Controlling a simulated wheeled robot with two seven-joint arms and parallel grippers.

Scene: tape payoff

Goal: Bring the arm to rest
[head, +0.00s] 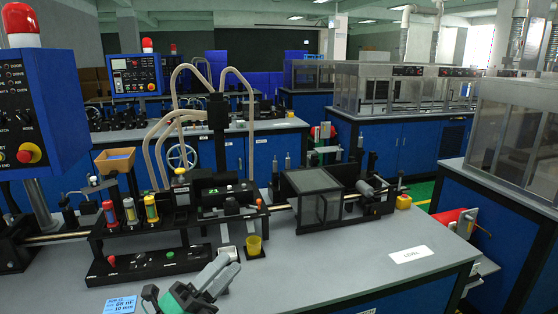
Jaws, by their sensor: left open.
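My left gripper (220,274) shows at the bottom of the head view, left of the middle, with grey fingers and a green part behind them. It is open, and I see nothing held in it. It is in front of the machine (170,255) on the grey bench (340,265), and appears apart from it. Its wrist is cut off by the lower edge. My right gripper is not in view.
A white label (411,254) lies on clear bench at the right. A blue control box (40,105) stands at the far left.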

